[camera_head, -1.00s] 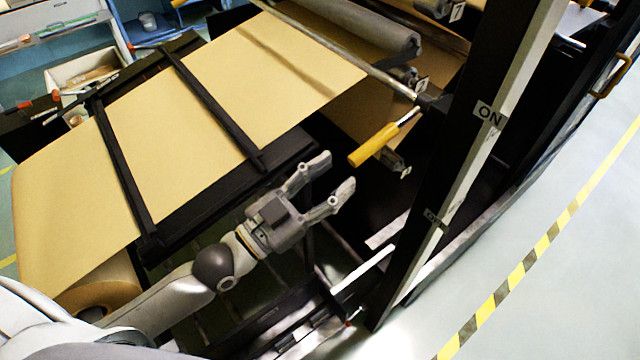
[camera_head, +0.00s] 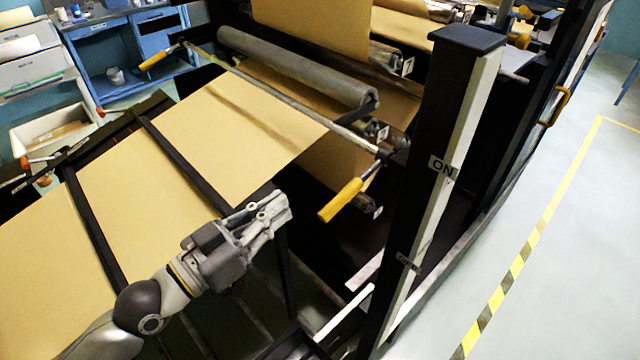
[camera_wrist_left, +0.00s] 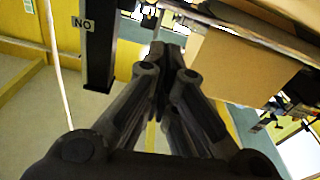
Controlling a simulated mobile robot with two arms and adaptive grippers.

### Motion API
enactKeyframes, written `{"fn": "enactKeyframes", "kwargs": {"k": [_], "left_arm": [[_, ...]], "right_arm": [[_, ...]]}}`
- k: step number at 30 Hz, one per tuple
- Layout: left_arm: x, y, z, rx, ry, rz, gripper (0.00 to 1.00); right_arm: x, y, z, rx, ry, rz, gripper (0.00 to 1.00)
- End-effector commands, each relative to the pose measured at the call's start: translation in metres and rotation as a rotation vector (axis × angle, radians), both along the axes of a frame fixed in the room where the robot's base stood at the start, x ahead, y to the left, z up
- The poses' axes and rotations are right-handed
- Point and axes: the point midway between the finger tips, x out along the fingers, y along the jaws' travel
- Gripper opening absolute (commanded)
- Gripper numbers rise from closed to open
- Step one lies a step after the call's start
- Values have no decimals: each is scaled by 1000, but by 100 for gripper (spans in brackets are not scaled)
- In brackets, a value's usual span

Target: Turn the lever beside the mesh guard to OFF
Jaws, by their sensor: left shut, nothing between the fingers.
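A lever with a yellow handle (camera_head: 340,200) sits to the left of a black post in the head view, its handle slanting down to the left. The post carries an ON label (camera_head: 443,166) higher up and a second, lower label (camera_head: 408,263) that is hard to read, likely OFF. My left gripper (camera_head: 284,207) is shut and empty, left of the yellow handle and apart from it in the picture. The wrist view shows its closed fingers (camera_wrist_left: 168,55) and the ON label (camera_wrist_left: 83,22) upside down. I cannot make out the lever there or clearly identify the mesh guard. My right gripper is not in view.
A sheet of kraft paper (camera_head: 150,190) runs over the black frame left of my gripper. A grey roller (camera_head: 295,65) lies behind it. Another yellow handle (camera_head: 153,60) is at the upper left. Open floor with a striped line (camera_head: 505,285) lies right.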

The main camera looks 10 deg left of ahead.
Motion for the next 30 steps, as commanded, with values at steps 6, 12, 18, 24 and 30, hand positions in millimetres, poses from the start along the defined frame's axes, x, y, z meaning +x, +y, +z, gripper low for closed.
{"fn": "enactKeyframes", "kwargs": {"k": [6, 12, 18, 24, 30], "left_arm": [[-12, 3, 32, -43, 113, -50, 0], [-7, -2, 30, -47, 118, -53, 0], [6, -12, 30, -48, 115, -53, 0], [24, -26, 32, -49, 116, -52, 0], [53, -50, 38, -49, 121, -53, 0]], "right_arm": [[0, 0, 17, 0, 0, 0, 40], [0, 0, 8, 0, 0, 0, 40], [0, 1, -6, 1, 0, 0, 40], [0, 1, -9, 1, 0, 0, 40], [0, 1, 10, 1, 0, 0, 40]]}}
